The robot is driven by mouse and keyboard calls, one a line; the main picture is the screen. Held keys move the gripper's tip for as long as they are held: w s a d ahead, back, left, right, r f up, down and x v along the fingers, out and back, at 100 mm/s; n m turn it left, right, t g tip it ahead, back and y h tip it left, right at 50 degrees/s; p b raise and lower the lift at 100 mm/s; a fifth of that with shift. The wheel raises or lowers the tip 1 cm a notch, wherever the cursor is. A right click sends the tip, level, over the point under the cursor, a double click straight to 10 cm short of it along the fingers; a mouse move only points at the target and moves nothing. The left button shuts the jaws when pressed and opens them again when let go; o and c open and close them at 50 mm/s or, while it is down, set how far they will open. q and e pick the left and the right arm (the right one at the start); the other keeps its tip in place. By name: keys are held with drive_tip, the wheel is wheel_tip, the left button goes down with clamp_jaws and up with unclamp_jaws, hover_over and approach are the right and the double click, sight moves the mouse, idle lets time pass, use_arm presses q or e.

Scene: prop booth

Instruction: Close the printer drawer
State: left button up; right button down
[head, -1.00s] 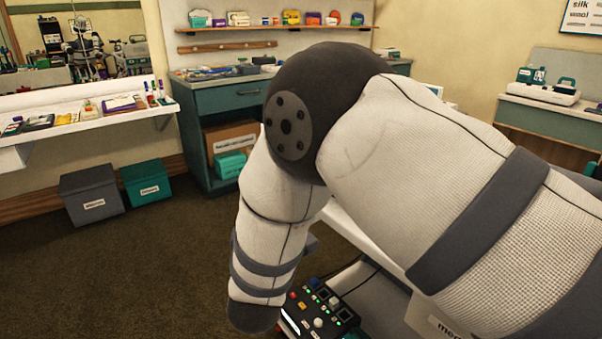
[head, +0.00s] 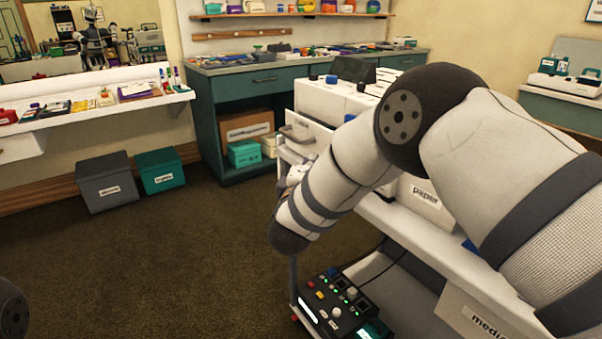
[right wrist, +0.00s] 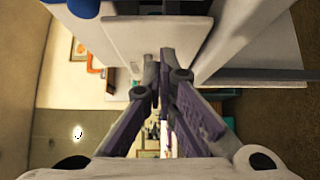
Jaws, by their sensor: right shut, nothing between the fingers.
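The white printer (head: 335,98) stands on a white cart, partly hidden behind my right arm. Its drawer (head: 312,130) shows on the printer's left side, with a grey handle, and appears pulled out; how far is hard to tell. My right gripper (head: 291,178) is mostly hidden by my forearm, below and near the drawer front. In the right wrist view my right gripper (right wrist: 163,65) is shut and empty, its fingertips close to a pale panel; I cannot tell whether they touch it. My left gripper is out of view.
The cart's shelf (head: 400,215) holds a box labelled "paper" (head: 425,197). A black control box (head: 335,305) with lit buttons sits lower down. A teal cabinet (head: 235,95) stands behind. Two lidded bins (head: 105,185) are by the wall. The floor at left is clear.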

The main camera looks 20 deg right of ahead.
sight(325, 135)
drive_tip(key=shift+w+d+r, duration=0.1)
drive_tip(key=shift+w+d, duration=0.05)
drive_tip(key=shift+d, duration=0.25)
drive_tip(key=shift+w+d+r, duration=0.1)
drive_tip(key=shift+w+d, duration=0.05)
drive_tip(key=shift+d, duration=0.25)
drive_tip(key=shift+w+d, duration=0.25)
drive_tip(key=shift+d, duration=0.5)
drive_tip(key=shift+w+d, duration=0.25)
drive_tip(key=shift+d, duration=0.5)
drive_tip(key=shift+r, duration=0.1)
